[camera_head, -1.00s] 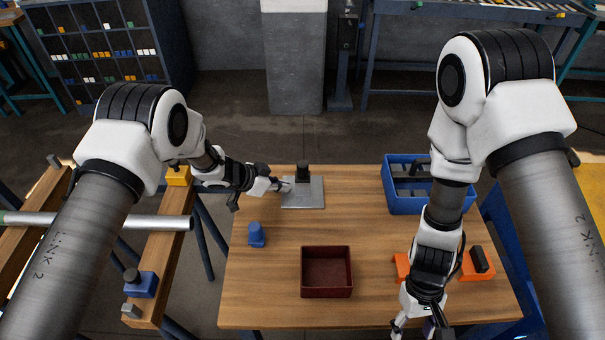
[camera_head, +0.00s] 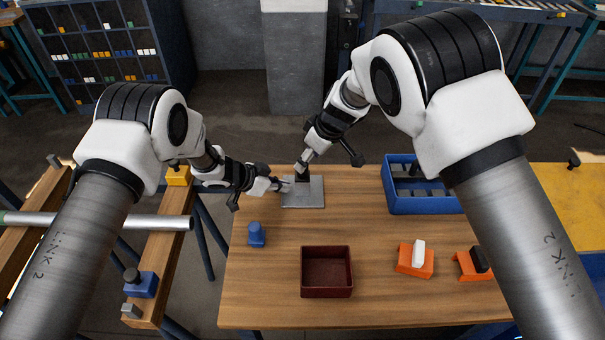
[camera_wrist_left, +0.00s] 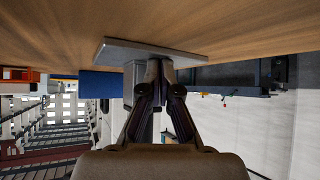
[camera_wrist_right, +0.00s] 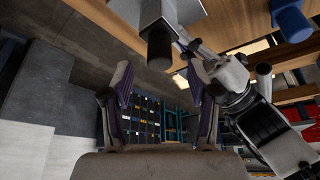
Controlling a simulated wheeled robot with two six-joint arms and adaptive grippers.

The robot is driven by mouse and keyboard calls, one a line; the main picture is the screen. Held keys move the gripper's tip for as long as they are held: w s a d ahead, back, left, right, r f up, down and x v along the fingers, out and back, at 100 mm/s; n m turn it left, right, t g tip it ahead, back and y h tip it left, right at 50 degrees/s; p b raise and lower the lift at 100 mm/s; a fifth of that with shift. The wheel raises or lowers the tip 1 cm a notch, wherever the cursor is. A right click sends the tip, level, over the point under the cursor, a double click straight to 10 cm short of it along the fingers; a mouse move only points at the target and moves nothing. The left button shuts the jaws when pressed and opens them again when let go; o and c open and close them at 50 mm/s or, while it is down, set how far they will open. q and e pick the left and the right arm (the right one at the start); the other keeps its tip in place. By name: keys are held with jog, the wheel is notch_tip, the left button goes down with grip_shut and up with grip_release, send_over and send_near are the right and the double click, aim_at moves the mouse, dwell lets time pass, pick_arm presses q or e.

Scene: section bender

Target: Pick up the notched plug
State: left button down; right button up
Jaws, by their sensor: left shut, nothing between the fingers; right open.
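A dark cylindrical post (camera_head: 302,177) stands on a grey metal plate (camera_head: 311,196) at the table's back; it also shows in the right wrist view (camera_wrist_right: 158,45). A blue stepped piece (camera_head: 256,236) stands upright at the table's left. I cannot tell which piece carries a notch. My left gripper (camera_head: 283,186) is shut and empty, low over the plate's left side beside the post; its closed fingertips fill the middle of the left wrist view (camera_wrist_left: 156,72). My right gripper (camera_head: 304,164) is open just above the post; its fingers stand apart in the right wrist view (camera_wrist_right: 160,78).
A dark red open box (camera_head: 327,293) sits at the front middle. Orange holders with a white block (camera_head: 418,254) and a black block (camera_head: 480,259) stand at right. A blue divided bin (camera_head: 425,205) is at the back right. The table's centre is clear.

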jog(key=x, duration=0.5)
jog(key=shift+f, duration=0.25)
jog(key=shift+s, duration=0.1)
jog(key=c, duration=1.1)
grip_shut()
notch_tip(320, 180, up, 4)
jog(key=shift+f, duration=0.1)
jog(key=s+d, duration=1)
jog(key=d, duration=0.4)
jog(key=shift+s+d+f, duration=0.15)
jog(key=shift+s+d, duration=0.15)
